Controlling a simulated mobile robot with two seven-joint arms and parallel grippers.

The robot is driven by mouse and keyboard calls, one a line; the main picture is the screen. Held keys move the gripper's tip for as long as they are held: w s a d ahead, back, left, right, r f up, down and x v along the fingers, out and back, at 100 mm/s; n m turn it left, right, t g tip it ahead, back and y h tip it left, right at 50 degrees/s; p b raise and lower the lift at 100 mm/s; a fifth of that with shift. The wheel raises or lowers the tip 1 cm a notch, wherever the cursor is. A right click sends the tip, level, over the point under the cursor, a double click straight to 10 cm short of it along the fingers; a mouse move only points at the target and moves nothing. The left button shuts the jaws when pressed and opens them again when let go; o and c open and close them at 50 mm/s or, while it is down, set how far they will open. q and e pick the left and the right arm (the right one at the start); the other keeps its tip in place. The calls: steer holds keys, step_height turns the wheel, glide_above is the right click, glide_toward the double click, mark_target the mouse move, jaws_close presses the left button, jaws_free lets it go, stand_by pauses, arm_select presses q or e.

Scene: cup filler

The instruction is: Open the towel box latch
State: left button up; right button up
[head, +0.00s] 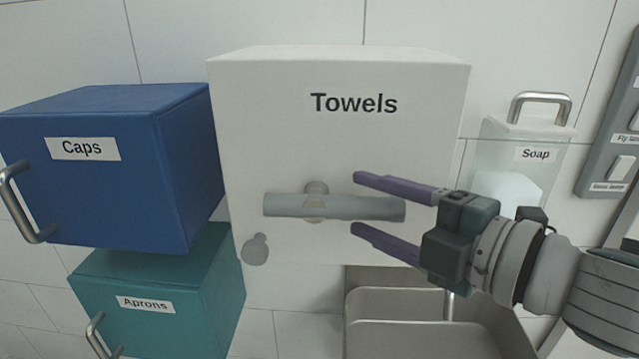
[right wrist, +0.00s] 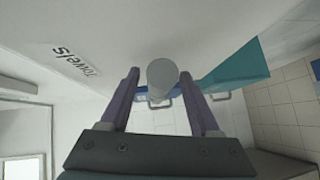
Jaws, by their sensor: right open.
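The white towel box (head: 270,120), labelled "Towels", is mounted on the tiled wall in the middle of the head view. Its latch is a grey horizontal bar (head: 290,206) on a round pivot, with a small grey knob (head: 255,250) below its left end. My right gripper (head: 358,203) is open. Its purple fingers lie above and below the right part of the bar. In the right wrist view the round end of the bar (right wrist: 162,74) shows between the fingertips (right wrist: 160,85). I cannot tell whether the fingers touch it. My left gripper is not in view.
A blue "Caps" box (head: 100,190) and a teal "Aprons" box (head: 170,290), both with metal handles, are at left. A soap dispenser (head: 510,185) hangs at right. A metal sink (head: 440,330) is below, and a grey switch panel (head: 610,130) is at far right.

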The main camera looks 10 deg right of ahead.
steer(key=shift+w, duration=0.1)
jaws_close()
stand_by(0.5)
stand_by(0.9)
